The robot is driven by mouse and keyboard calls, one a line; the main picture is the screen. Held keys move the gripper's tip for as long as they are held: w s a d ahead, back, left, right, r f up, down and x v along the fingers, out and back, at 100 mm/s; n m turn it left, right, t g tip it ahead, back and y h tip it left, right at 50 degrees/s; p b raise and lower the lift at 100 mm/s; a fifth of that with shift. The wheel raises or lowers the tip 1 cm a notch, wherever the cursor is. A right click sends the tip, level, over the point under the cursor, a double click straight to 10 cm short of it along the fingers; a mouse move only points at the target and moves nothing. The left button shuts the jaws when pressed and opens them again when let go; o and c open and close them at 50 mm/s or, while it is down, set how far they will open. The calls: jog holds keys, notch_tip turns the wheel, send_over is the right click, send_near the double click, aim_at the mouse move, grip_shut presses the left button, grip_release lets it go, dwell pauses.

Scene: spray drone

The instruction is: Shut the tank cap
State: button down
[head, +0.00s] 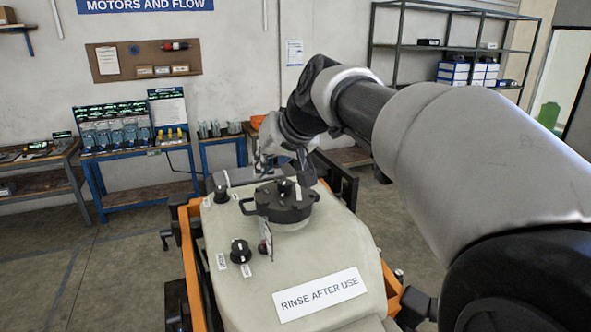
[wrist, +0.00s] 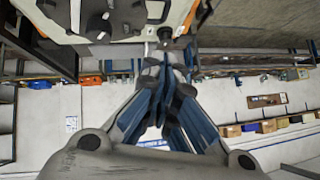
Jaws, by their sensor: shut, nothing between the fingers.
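The pale tank (head: 340,255) stands in front of me with a white "RINSE AFTER USE" label on it. The round black tank cap (head: 285,205) lies over the opening on top, with a raised knob in its middle and a lug at its left. A pale ring shows under its front edge; I cannot tell whether it is fully seated. My gripper (head: 306,175) is just behind the cap, partly hidden by my wrist; contact cannot be told. In the wrist view my gripper (wrist: 165,62) is shut and empty, its fingertips near the tank's edge at the top.
Black knobs (head: 240,250) sit on the tank's left side, and a thin upright tab (head: 266,238) stands before the cap. An orange frame (head: 190,262) surrounds the tank. Blue-legged benches (head: 98,190) and a shelf rack (head: 400,45) stand by the wall. Floor at left is clear.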

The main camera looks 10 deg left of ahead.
aim_at(276, 201)
jog(key=x, duration=0.4)
jog(key=s+f+x, duration=0.1)
jog(key=x, duration=0.6)
jog(key=shift+s+d+f, duration=0.15)
jog(key=shift+s+f, duration=0.05)
jog(key=shift+f, duration=0.55)
jog(key=shift+w, duration=0.15)
